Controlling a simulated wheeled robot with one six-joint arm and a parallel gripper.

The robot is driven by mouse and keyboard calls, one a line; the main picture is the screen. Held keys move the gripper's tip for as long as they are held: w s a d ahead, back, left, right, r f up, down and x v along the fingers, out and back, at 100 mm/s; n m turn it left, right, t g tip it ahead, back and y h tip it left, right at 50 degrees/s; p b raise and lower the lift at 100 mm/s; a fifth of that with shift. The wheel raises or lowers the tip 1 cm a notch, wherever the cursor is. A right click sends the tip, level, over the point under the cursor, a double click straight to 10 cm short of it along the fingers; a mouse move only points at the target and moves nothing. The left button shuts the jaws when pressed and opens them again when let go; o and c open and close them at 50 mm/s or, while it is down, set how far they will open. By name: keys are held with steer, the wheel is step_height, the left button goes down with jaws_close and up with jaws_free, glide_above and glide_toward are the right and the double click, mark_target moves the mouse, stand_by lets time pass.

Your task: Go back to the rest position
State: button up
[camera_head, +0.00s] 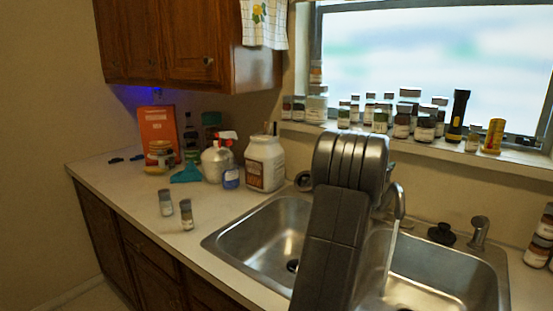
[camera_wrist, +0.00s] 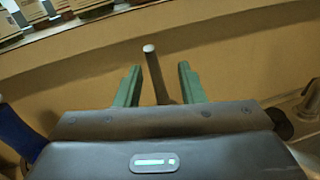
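My gripper (camera_wrist: 159,67) shows in the wrist view with its two green fingers apart and nothing clasped. A dark upright rod with a pale tip (camera_wrist: 156,70) stands between the fingers in the picture, clear of both; it may be part of the faucet. In the head view my dark arm stands over the sink (camera_head: 268,240) and hides most of the gripper. Only a little green shows beside the faucet (camera_head: 399,203).
Several jars (camera_head: 402,121) and a black-yellow flashlight (camera_head: 457,115) line the windowsill. Two small jars (camera_head: 186,214) stand on the left counter. A white tub (camera_head: 264,164), a jug and an orange box (camera_head: 159,131) are behind them. The counter's front left is clear.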

steer(key=shift+b+v, duration=0.3)
steer(key=shift+v, duration=0.9)
steer(key=shift+f, duration=0.1)
